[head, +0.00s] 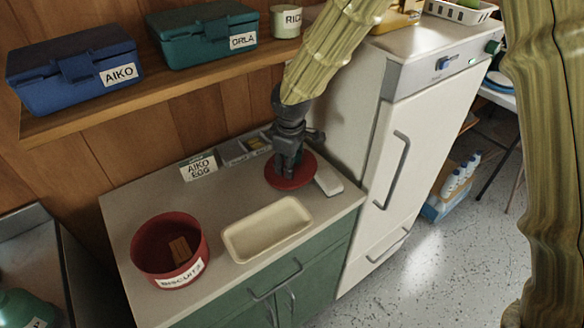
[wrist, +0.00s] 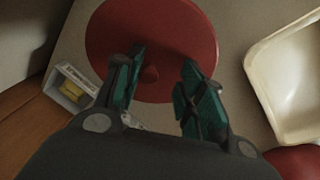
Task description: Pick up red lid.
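The red lid (head: 287,181) lies flat on the counter, at the back right near the fridge. It is round, with a small red knob that shows in the wrist view (wrist: 150,74). My gripper (head: 288,170) is directly above the lid, pointing down. In the wrist view its two teal-padded fingers (wrist: 165,78) are apart, with the knob between them but nearer the left finger. I cannot tell whether the fingertips touch the lid. The red tin labelled BISCUITS (head: 148,252) stands open at the counter's front left, with brown biscuits inside.
A cream tray (head: 229,246) sits empty in front of the lid. A small white object (head: 328,181) lies just right of it. A grey divided box (head: 233,152) and a card reading AIKO EGG (head: 198,167) are behind. The white fridge (head: 375,150) bounds the right side.

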